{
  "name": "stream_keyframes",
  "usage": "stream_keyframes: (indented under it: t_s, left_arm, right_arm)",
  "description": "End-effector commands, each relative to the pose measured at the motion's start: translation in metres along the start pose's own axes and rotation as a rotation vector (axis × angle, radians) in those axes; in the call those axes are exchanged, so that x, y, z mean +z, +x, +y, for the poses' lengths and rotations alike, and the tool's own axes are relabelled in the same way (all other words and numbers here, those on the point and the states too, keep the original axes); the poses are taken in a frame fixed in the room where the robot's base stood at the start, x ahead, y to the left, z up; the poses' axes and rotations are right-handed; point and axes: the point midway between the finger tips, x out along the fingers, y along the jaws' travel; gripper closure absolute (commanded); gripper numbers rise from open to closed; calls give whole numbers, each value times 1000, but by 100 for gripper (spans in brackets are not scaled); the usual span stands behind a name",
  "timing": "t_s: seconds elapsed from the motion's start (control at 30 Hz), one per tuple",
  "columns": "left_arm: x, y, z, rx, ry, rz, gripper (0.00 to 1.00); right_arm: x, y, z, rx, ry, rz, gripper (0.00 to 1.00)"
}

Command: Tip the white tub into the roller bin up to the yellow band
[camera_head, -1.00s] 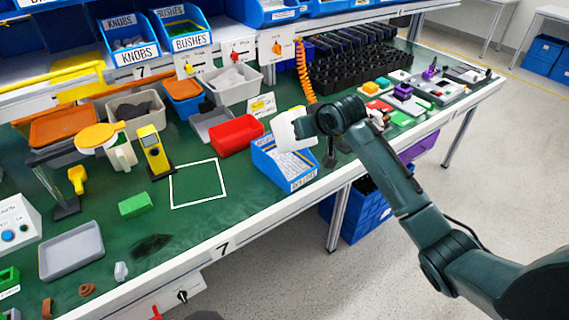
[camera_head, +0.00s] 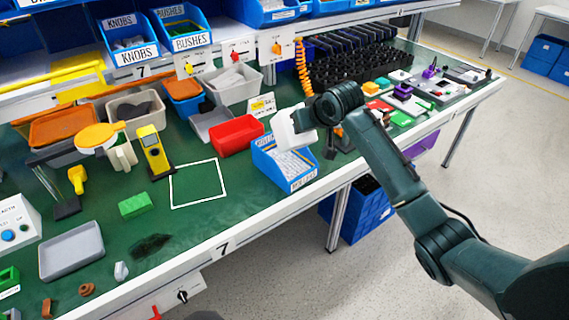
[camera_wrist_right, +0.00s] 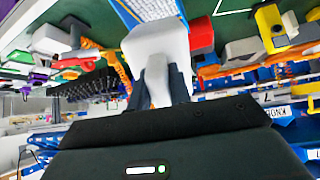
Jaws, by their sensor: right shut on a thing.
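The white tub (camera_head: 292,128) is held tilted above the blue roller bin (camera_head: 301,182), which has a white label on its front. Pale rollers (camera_head: 288,163) show inside the bin. I cannot make out a yellow band on it. My right gripper (camera_head: 309,125) is shut on the white tub. In the right wrist view its fingers (camera_wrist_right: 161,84) pinch the narrow handle of the tub (camera_wrist_right: 160,42), and the roller bin (camera_wrist_right: 147,9) shows just beyond it. The tub's inside is hidden. My left gripper is not in view.
A red bin (camera_head: 237,135) stands left of the roller bin, behind a white outlined square (camera_head: 198,184) on the green bench. A black rack (camera_head: 340,85) stands behind my right arm. The bench's white front edge (camera_head: 255,225) runs close by the roller bin.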

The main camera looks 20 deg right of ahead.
Motion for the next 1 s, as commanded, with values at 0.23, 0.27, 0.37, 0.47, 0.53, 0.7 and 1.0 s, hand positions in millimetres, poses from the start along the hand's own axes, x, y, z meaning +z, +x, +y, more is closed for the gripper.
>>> stream_keyframes:
  t_s: [0.23,0.27,0.37,0.47,0.53,0.7,1.0]
  left_arm:
    - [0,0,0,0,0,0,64]
    - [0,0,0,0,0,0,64]
    - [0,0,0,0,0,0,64]
    - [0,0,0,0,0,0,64]
    - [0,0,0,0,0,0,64]
    - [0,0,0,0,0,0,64]
    - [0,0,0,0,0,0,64]
  right_arm:
    - [-2,-1,0,0,0,5,100]
    - [-2,-1,0,0,0,5,100]
    - [-2,-1,0,0,0,3,100]
    - [-5,-2,0,0,0,-11,100]
    - [-8,-2,0,0,1,-27,100]
    - [-14,-4,0,1,1,-66,100]
    - [-16,-5,0,0,0,-84,100]
